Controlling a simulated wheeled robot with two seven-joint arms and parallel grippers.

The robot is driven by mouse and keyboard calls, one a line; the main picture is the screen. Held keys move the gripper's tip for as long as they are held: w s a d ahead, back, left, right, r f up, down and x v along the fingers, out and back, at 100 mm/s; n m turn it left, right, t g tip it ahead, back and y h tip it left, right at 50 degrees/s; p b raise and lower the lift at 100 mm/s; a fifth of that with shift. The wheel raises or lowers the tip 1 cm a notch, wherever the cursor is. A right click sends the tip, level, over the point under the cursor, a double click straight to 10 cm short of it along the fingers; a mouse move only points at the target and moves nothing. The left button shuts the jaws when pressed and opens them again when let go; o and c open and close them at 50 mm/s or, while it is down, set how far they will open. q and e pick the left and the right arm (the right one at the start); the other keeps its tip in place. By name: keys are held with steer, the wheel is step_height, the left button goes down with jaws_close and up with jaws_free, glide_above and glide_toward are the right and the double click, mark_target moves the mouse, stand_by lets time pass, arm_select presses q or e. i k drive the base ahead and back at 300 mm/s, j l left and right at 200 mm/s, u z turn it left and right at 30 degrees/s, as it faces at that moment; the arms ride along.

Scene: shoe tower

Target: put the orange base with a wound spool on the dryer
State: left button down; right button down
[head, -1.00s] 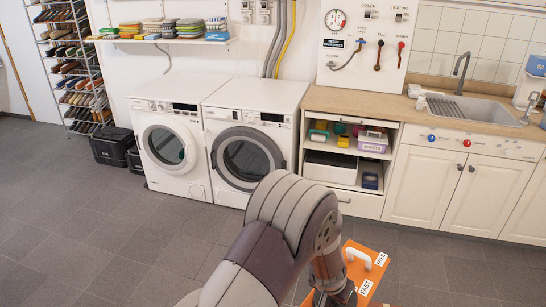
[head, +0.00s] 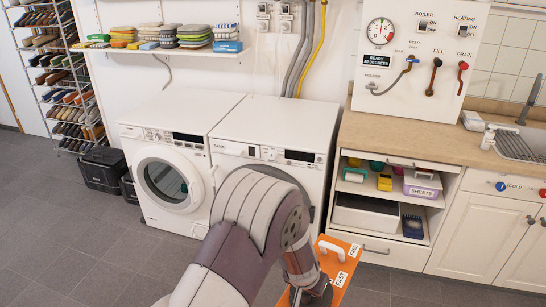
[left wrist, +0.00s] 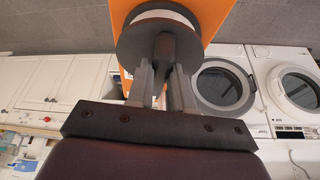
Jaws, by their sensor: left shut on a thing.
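The orange base (head: 343,259) with a white handle and the labels FREE and FAST is at the lower middle of the head view, off the floor, partly behind my left arm. In the left wrist view its orange underside or face (left wrist: 211,14) is at the top, with a round dark-rimmed spool (left wrist: 160,16) against it. My left gripper (left wrist: 162,78) is shut on the dark stem of the spool. Two white front-loading machines stand against the wall: a left one (head: 150,222) and a right one (head: 312,177). Which is the dryer I cannot tell. Both tops look clear.
An open cabinet with a counter (head: 363,127) stands right of the machines. A shelf with folded stacks (head: 190,50) hangs above them. A shoe rack (head: 50,85) and black crates (head: 101,170) are at the left. The grey floor at the left is free.

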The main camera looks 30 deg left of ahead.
mark_target(278, 123)
steer(key=i+j, duration=0.35)
steer(key=j, duration=0.15)
steer(key=i+j, duration=0.35)
steer(key=j, duration=0.2)
steer(key=i+j, duration=0.35)
steer(key=j, duration=0.15)
